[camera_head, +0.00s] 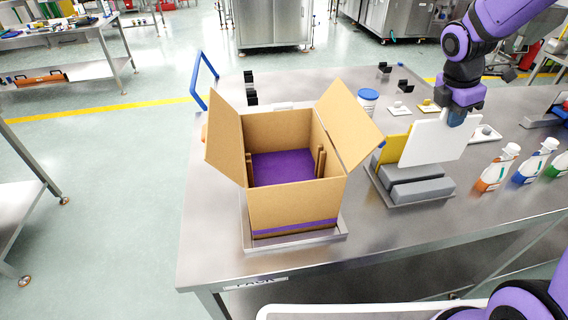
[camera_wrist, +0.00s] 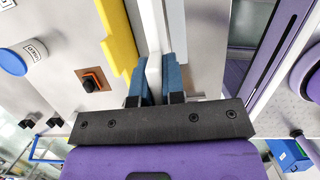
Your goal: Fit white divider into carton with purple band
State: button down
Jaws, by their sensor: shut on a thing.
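The white divider (camera_head: 434,142) is a flat upright panel at the right of the head view, above or in a grey slotted holder (camera_head: 418,190). I cannot tell whether its lower edge is clear of the holder. My gripper (camera_head: 457,117) is shut on its top edge; the wrist view shows the blue fingers (camera_wrist: 155,78) on both sides of the white panel (camera_wrist: 154,72). The open carton (camera_head: 290,205) with a purple band (camera_head: 295,228) stands to the left in a metal tray (camera_head: 295,241). Its flaps are spread, its floor is purple, and brown slotted pieces (camera_head: 319,161) stand at its inner sides.
A yellow panel (camera_head: 392,149) stands beside the white one in the holder. Several bottles (camera_head: 497,168) stand at the right. A blue-lidded tub (camera_head: 367,101) and small plates (camera_head: 400,108) lie behind. A blue frame (camera_head: 204,79) rises behind the carton's left. The table front is clear.

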aim_at(445, 116)
dwell(0.3)
jog(key=shift+f, duration=5)
jog(key=c, duration=1.2)
grip_release()
jog(key=v, duration=1.1)
jog(key=shift+s, duration=0.25)
jog(key=s+a+r+m+t+y, duration=0.1)
jog(key=s+a+r+m+t, duration=0.1)
jog(key=s+r+m, duration=0.5)
jog(key=s+a+r+m+t+y, duration=0.2)
jog(key=s+r+m, duration=0.6)
jog(key=s+m, duration=0.5)
jog(key=shift+s+r+t, duration=0.3)
jog(key=shift+s, duration=1)
